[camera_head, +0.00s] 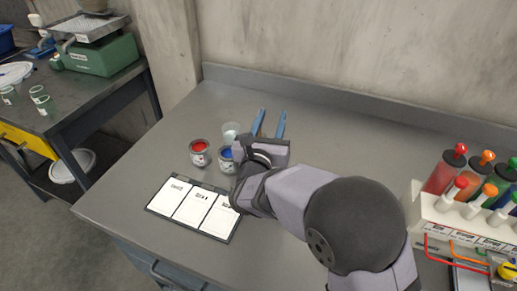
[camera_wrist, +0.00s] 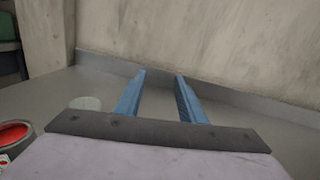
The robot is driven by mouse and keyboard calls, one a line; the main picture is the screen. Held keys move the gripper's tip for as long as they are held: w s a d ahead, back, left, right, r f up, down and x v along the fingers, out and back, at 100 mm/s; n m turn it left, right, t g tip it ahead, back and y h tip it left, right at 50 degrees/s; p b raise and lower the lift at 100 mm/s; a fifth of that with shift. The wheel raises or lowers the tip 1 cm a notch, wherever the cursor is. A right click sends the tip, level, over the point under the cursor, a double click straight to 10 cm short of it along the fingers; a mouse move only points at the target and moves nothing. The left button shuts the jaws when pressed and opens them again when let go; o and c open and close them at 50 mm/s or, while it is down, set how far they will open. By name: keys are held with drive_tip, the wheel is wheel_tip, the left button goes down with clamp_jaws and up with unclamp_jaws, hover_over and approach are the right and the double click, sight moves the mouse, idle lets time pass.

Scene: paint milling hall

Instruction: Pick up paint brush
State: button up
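No paint brush can be made out in either view. My gripper (camera_head: 270,123) is over the grey bench, with its two blue fingers apart and nothing between them. The fingers also show in the wrist view (camera_wrist: 160,80), pointing toward the wall with a gap between them. A can of red paint (camera_head: 200,152) stands left of my gripper. A can of blue paint (camera_head: 227,158) stands right beside my gripper's left side, partly hidden by it.
A board with three white cards (camera_head: 193,207) lies at the front of the bench (camera_head: 130,195). A white rack (camera_head: 450,217) with several coloured tubes stands at the right. A raised rear edge and a concrete wall bound the bench. The back left is clear.

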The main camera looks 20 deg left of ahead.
drive_tip(key=w+a+f+y+p, duration=0.2)
drive_tip(key=w+a+f, duration=0.2)
drive_tip(key=w+a, duration=0.1)
drive_tip(key=shift+w+a+f+g, duration=0.2)
drive_tip(key=shift+w+a+g, duration=0.1)
drive_tip(key=shift+w, duration=0.2)
idle(0.6)
clamp_jaws()
